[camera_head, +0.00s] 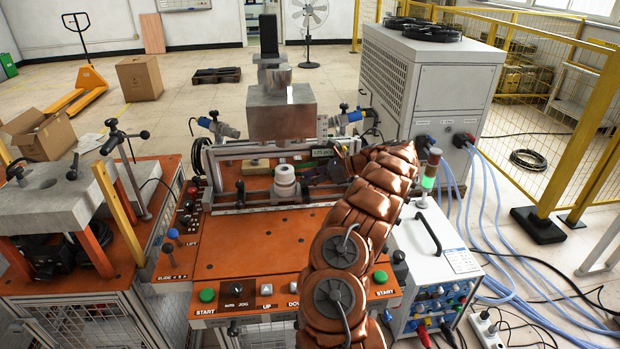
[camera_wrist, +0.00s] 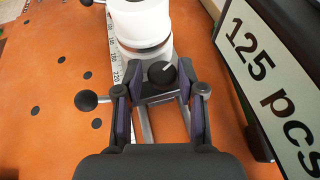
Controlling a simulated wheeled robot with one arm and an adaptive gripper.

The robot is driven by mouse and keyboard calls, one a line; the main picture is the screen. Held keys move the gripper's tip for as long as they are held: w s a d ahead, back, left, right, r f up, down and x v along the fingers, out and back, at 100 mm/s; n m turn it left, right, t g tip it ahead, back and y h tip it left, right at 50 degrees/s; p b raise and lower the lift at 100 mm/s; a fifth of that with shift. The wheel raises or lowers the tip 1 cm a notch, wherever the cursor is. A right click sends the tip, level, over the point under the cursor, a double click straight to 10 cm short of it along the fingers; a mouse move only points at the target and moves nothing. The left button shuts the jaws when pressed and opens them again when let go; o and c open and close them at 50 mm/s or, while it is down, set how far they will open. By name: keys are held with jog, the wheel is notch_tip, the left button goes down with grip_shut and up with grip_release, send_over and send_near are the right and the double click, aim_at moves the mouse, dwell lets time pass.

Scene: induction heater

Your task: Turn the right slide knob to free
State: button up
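In the wrist view, a round black knob (camera_wrist: 162,73) with a white pointer line sits on a small grey block on the slide rail. The pointer line slants up and to the right. My gripper (camera_wrist: 161,90) is open. Its fingertips are on either side of the knob, with gaps visible, and it holds nothing. In the head view, my gripper (camera_head: 322,174) is over the right part of the slide fixture, right of the white cylinder (camera_head: 285,176). I cannot make out the knob in the head view.
A black ball-ended lever (camera_wrist: 86,100) stands left of my gripper. A "125 pcs" display (camera_wrist: 275,85) is close on the right in the wrist view. A large metal block (camera_head: 282,112) hangs behind the fixture. The orange tabletop (camera_head: 250,258) in front is mostly clear.

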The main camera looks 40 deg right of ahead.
jog(key=shift+d, duration=0.1)
jog(key=v, duration=1.2)
jog(key=shift+r, duration=0.1)
